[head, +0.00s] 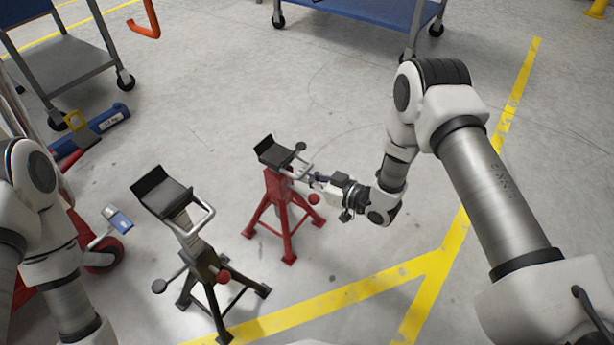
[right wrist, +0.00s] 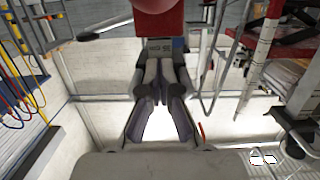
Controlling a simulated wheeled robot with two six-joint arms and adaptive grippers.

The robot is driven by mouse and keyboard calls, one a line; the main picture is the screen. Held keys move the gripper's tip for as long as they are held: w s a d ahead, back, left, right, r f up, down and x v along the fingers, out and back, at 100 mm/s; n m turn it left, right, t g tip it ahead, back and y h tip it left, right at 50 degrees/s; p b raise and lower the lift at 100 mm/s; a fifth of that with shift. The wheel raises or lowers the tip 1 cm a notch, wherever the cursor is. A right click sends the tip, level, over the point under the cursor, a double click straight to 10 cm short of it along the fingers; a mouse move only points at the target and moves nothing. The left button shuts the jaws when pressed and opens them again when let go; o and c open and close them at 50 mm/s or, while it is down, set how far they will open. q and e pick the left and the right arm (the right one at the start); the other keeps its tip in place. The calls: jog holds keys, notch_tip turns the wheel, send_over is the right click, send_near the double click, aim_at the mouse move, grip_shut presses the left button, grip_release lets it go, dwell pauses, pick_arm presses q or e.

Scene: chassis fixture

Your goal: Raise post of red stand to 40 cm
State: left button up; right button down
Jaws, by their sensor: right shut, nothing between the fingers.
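The red stand (head: 277,205) stands upright on its splayed legs near the middle of the head view. Its black saddle (head: 282,153) sits a little above the red body, with a metal loop handle and a red ball knob (head: 314,199) at its right side. My right gripper (head: 314,180) is shut and empty, close beside the upper right side of the stand; I cannot tell whether it touches. In the right wrist view the closed fingers (right wrist: 157,80) point towards a red part (right wrist: 158,20) at the top edge. Any height marking is too small to read. My left gripper is out of view.
A black stand (head: 203,262) of similar build stands to the left and nearer. A red-wheeled item (head: 103,254) and a blue tool (head: 100,122) lie further left. Blue carts (head: 360,10) stand at the back. Floor behind the red stand is clear.

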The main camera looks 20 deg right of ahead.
jog(key=shift+r+p, duration=2.05)
jog(key=shift+r, duration=0.7)
jog(key=shift+f+b, duration=1.1)
jog(key=shift+f, duration=0.5)
jog(key=shift+s+d+r+p, duration=0.1)
jog(key=shift+s+d+p, duration=0.15)
jog(key=shift+p, duration=0.1)
jog(key=f+p+v, duration=0.1)
jog(key=p+v, duration=0.2)
jog(key=v, duration=0.5)
jog(key=shift+s+f+p, duration=0.2)
jog(key=shift+p, duration=0.1)
